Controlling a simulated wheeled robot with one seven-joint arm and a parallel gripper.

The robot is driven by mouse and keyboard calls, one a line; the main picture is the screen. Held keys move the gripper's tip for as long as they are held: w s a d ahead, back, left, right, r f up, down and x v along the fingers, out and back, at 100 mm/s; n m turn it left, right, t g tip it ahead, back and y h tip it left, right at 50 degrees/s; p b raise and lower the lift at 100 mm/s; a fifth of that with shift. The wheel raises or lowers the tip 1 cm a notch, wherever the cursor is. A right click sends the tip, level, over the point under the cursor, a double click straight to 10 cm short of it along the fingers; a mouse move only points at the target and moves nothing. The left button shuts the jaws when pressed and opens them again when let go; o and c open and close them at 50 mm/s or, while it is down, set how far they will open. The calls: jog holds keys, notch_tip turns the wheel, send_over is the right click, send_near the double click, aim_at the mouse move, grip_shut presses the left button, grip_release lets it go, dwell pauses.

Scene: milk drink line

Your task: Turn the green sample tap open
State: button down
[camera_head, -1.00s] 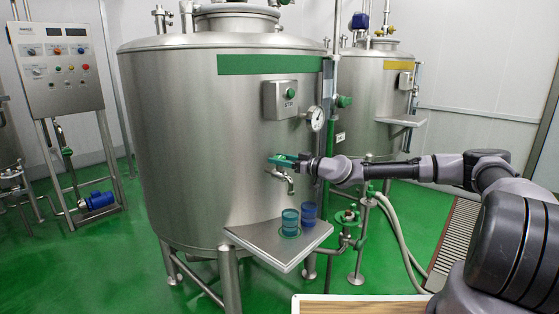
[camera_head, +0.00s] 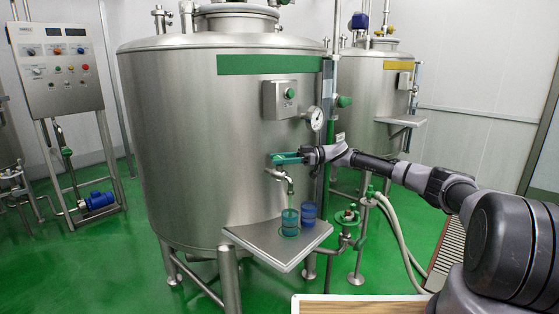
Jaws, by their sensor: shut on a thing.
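The green tap handle (camera_head: 286,158) is on the front of the big steel tank (camera_head: 200,130). My gripper (camera_head: 304,158) is shut on the right end of this handle. The handle points sideways, roughly level in the picture. The metal tap spout (camera_head: 282,177) hangs just below it. A thin pale streak shows below the spout, above a teal cup (camera_head: 290,222). The fingertips are small here and partly hidden by the gripper body.
A blue cup (camera_head: 309,215) stands right of the teal cup on a steel shelf (camera_head: 268,243). A dial gauge (camera_head: 315,118) and a grey button box (camera_head: 283,99) are above the tap. Hoses and a valve (camera_head: 347,217) stand to the lower right.

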jog(key=shift+w+r+n+g+h, duration=0.1)
jog(key=shift+n+g+h, duration=0.55)
jog(key=shift+n+g, duration=0.55)
jog(key=shift+n+g+h, duration=0.65)
jog(key=shift+n+g, duration=0.15)
jog(key=shift+g, duration=0.7)
jog(key=shift+g+h, duration=0.3)
jog(key=shift+c, duration=1.2)
grip_release()
